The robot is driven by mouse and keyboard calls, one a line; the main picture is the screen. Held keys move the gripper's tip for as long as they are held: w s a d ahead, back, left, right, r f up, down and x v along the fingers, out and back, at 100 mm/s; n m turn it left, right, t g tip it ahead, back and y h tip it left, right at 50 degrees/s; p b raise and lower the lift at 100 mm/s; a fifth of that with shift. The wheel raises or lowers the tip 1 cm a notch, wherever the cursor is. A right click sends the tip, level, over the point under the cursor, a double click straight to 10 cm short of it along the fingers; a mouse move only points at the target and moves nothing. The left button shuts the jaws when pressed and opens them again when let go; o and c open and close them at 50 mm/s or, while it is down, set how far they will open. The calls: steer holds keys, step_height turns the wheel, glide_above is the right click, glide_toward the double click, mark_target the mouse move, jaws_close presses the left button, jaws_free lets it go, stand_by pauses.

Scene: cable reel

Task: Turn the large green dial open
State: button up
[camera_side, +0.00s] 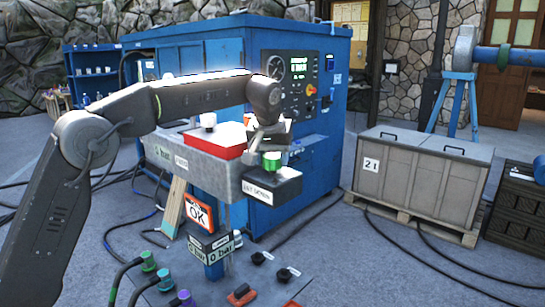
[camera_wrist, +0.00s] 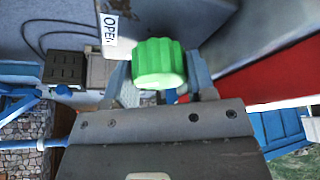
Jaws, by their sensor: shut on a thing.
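The large green dial (camera_wrist: 158,62) is a ribbed knob, seen between the two fingers of my gripper (camera_wrist: 158,78) in the wrist view. The fingers are closed against its sides. In the side view the green dial (camera_side: 271,161) shows just below my gripper (camera_side: 270,149), on top of a dark box with a white label at the front end of the grey bench.
A red block (camera_side: 222,141) lies on the grey bench (camera_side: 205,166), left of my gripper. A blue cabinet (camera_side: 340,80) with a gauge and control panel stands close behind. A grey crate (camera_side: 420,175) stands right.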

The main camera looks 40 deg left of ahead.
steer(key=shift+c, duration=0.7)
steer(key=shift+m, duration=0.3)
steer(key=shift+m+h, duration=1.1)
steer(key=shift+m, duration=1.4)
steer(key=o, duration=0.9)
steer(key=shift+t, duration=0.3)
